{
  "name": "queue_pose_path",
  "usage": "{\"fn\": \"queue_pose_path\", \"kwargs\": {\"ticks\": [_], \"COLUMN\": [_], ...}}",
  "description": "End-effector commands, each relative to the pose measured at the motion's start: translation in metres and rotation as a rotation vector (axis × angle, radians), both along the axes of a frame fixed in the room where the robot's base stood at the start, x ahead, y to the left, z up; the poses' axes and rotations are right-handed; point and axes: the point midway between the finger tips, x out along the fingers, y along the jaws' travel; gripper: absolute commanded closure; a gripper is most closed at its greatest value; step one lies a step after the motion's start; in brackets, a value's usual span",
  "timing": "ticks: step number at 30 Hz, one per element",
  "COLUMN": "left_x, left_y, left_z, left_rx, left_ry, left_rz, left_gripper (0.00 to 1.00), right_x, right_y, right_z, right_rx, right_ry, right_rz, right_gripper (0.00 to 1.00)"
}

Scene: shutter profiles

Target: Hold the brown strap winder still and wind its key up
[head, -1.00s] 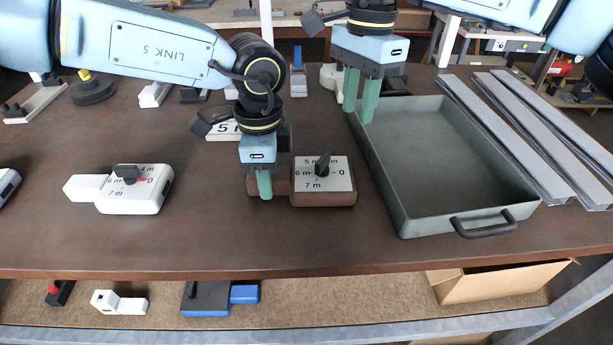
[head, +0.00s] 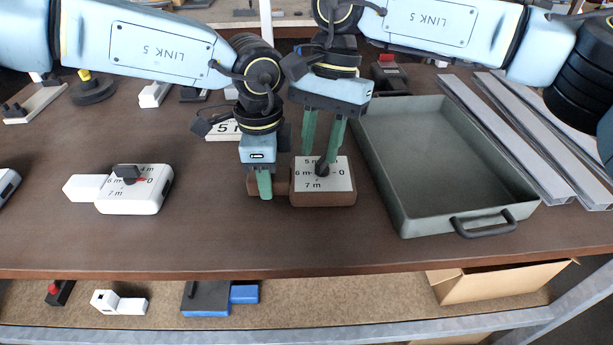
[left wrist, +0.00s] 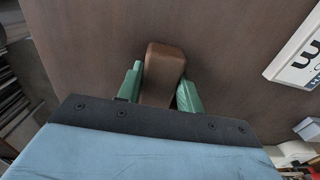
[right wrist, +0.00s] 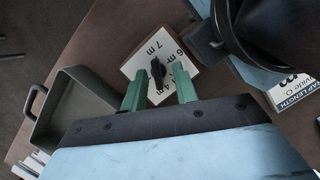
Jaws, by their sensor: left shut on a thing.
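The brown strap winder (head: 322,198) stands on the table with a white dial face marked in metres. Its dark key (head: 322,167) sits in the middle of the face and also shows in the right wrist view (right wrist: 158,72). My left gripper (head: 264,187) is shut on the winder's brown end block, which shows between the green fingers in the left wrist view (left wrist: 160,75). My right gripper (head: 322,157) is open above the dial, its fingers apart. In the right wrist view its fingertips lie either side of the key's line, and I cannot tell any contact.
A grey tray (head: 405,222) with a black handle stands right of the winder, with metal profiles (head: 530,150) beyond it. A white winder (head: 150,200) with a key stands to the left. The table front before the brown winder is clear.

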Motion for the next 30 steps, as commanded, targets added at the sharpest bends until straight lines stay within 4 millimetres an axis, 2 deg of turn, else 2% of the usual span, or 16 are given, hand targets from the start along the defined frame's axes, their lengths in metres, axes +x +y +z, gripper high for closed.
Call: {"fn": "queue_pose_path", "kwargs": {"ticks": [6, 15, 16, 22, 30], "left_x": [0.0, 0.0, 0.0, 0.0, -0.001], "left_y": [0.0, 0.0, 0.0, -0.001, -0.003], "left_z": [0.001, 0.001, 0.001, 0.001, 0.001], "left_rx": [-0.001, -0.001, -0.001, -0.002, -0.005], "left_ry": [-0.001, -0.001, -0.001, -0.001, 0.001], "left_rz": [0.0, 0.0, 0.0, -0.001, -0.006], "left_gripper": [0.91, 0.91, 0.91, 0.91, 0.91], "right_x": [0.0, 0.0, 0.0, 0.0, 0.0], "right_y": [0.0, 0.0, 0.0, 0.0, 0.002], "right_z": [-0.014, -0.016, -0.016, -0.016, -0.016], "right_rx": [0.001, 0.001, 0.0, 0.001, 0.005], "right_ry": [-0.001, -0.002, -0.001, -0.002, -0.004], "right_rz": [-0.002, -0.002, -0.001, -0.001, 0.03], "right_gripper": [0.71, 0.71, 0.72, 0.98, 1.0]}}
